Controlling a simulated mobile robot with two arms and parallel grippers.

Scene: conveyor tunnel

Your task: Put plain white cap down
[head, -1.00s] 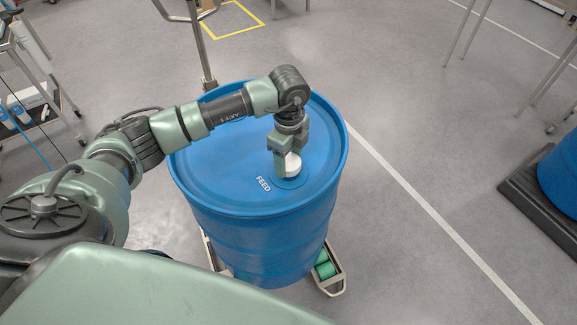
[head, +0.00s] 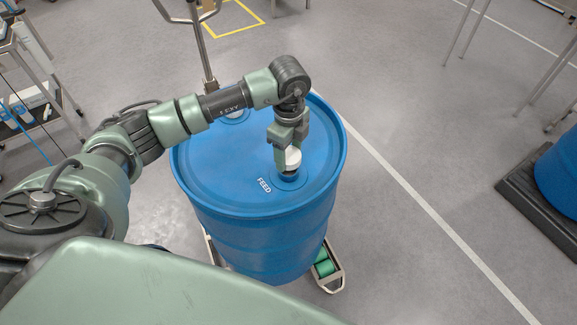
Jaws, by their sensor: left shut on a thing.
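The plain white cap (head: 290,160) is held between the fingers of my left gripper (head: 288,150). The gripper points down over the lid of a blue drum (head: 220,178). The cap is just above a round bung opening (head: 290,178) beside the word FEED, and a dark gap shows under the cap. The gripper's fingers hide part of the cap. My right gripper is not in view.
The drum stands on a wheeled dolly (head: 326,268) with green rollers. A second round fitting (head: 236,116) is on the lid's far side, partly behind my arm. Another blue drum (head: 560,172) stands at the right. The floor between the drums is clear.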

